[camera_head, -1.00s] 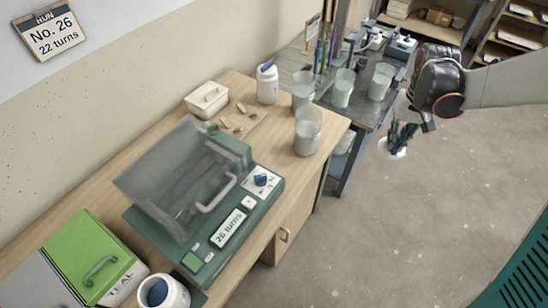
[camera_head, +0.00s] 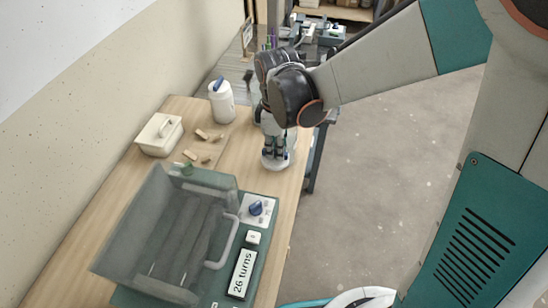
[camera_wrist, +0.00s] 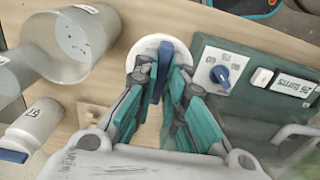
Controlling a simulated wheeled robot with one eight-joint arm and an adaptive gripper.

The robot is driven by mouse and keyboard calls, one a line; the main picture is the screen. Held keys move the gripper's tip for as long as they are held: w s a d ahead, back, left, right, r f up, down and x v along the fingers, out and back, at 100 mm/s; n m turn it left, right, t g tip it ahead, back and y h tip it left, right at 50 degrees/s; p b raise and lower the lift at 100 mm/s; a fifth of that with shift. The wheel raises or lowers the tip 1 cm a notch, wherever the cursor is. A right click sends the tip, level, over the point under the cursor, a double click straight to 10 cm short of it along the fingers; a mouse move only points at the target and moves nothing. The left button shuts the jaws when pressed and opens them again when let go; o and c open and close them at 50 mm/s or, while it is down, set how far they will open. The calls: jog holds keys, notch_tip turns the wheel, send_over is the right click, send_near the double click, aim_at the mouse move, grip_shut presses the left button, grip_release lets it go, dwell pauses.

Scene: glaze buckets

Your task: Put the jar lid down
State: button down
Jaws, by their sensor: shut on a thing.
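The jar lid (camera_head: 270,163) is a white disc with a blue grip. My gripper (camera_head: 275,146) is shut on the blue grip, with the lid below its fingertips. In the head view the lid is over the wooden bench top (camera_head: 240,137), near its right edge. The wrist view shows the white lid (camera_wrist: 146,46) beyond my gripper (camera_wrist: 157,84), whose fingers pinch the blue grip from both sides. I cannot tell whether the lid touches the bench.
A green machine with a clear hood (camera_head: 165,235) and a blue knob (camera_head: 256,208) stands near. A white bottle (camera_head: 222,103), a white lidded box (camera_head: 159,134) and small wooden pieces (camera_head: 206,136) lie left. Translucent buckets (camera_wrist: 88,42) stand close to the lid.

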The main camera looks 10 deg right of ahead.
notch_tip(320, 180, down, 15)
jog(key=b, duration=0.5)
jog(key=shift+w, duration=0.1)
jog(key=shift+f, duration=0.1)
jog(key=shift+f, duration=0.15)
jog(key=c, duration=1.7)
grip_release()
jog(key=shift+o, duration=0.2)
notch_tip(320, 180, up, 12)
jog(key=p, duration=0.4)
jog(key=shift+r, duration=0.2)
